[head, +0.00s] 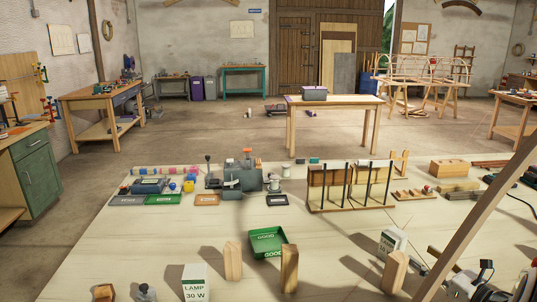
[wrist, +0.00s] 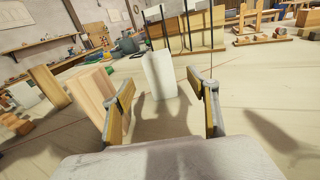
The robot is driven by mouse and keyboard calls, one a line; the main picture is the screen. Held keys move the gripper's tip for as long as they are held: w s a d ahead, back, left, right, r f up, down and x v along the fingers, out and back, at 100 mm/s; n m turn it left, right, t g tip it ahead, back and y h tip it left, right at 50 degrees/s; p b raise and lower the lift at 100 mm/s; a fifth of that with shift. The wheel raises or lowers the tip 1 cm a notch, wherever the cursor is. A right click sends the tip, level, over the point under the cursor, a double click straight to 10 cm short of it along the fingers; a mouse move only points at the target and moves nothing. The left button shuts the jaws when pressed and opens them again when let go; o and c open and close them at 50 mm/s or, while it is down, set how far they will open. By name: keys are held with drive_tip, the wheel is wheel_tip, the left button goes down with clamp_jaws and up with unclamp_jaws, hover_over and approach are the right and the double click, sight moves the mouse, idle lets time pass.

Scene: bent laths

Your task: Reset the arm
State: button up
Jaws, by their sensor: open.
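My gripper (wrist: 160,82) is open in the wrist view, its two fingers with yellow-brown pads spread apart and nothing held between them. A white box (wrist: 160,73) stands upright beyond the gap, apart from the fingers. A pale wooden block (wrist: 92,93) stands just left of the left finger, which partly covers it; I cannot tell whether they touch. In the head view a white lamp box (head: 393,241) stands behind a wooden block (head: 395,272) at the lower right. I cannot clearly make out my gripper in the head view.
A green tray (head: 268,243) lies mid-table, with upright wooden blocks (head: 233,262) (head: 290,268) and another lamp box (head: 195,283) nearby. A wooden rack (head: 350,208) with dark posts stands behind. Small trays and tools line the back left. Bare tabletop (head: 130,245) shows at left.

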drive_tip(key=shift+w+d+r+m+h, duration=0.35)
drive_tip(key=shift+m+h, duration=0.15)
drive_tip(key=shift+m, duration=0.3)
drive_tip(key=s+d+r+m+g+h, duration=0.1)
drive_tip(key=s+r+m+g+h, duration=0.35)
drive_tip(key=m, duration=0.65)
drive_tip(key=s+d+r+m+g+h, duration=0.1)
drive_tip(key=s+m+g+h, duration=0.3)
drive_tip(key=s+m+h, duration=0.55)
drive_tip(key=s+a+m+g+y, duration=0.25)
drive_tip(key=s+a+m, duration=0.4)
drive_tip(key=s, duration=0.35)
drive_tip(key=s+a+m+g+y, duration=0.1)
drive_tip(key=s+a+m+g, duration=0.35)
drive_tip(key=s+m, duration=0.35)
drive_tip(key=s+a+r+m+t+y, duration=0.1)
drive_tip(key=s+a+r, duration=0.1)
drive_tip(key=a, duration=0.7)
drive_tip(key=s+a+r+m+t+y, duration=0.1)
drive_tip(key=s+a+r+t+y, duration=0.1)
drive_tip(key=a, duration=0.7)
drive_tip(key=s+a+r+m+t+y, duration=0.1)
drive_tip(key=s+a+r, duration=0.3)
drive_tip(key=a, duration=0.5)
drive_tip(key=shift+s+a+r+y, duration=0.15)
drive_tip(key=shift+s+a+y, duration=0.15)
drive_tip(key=shift+y, duration=0.25)
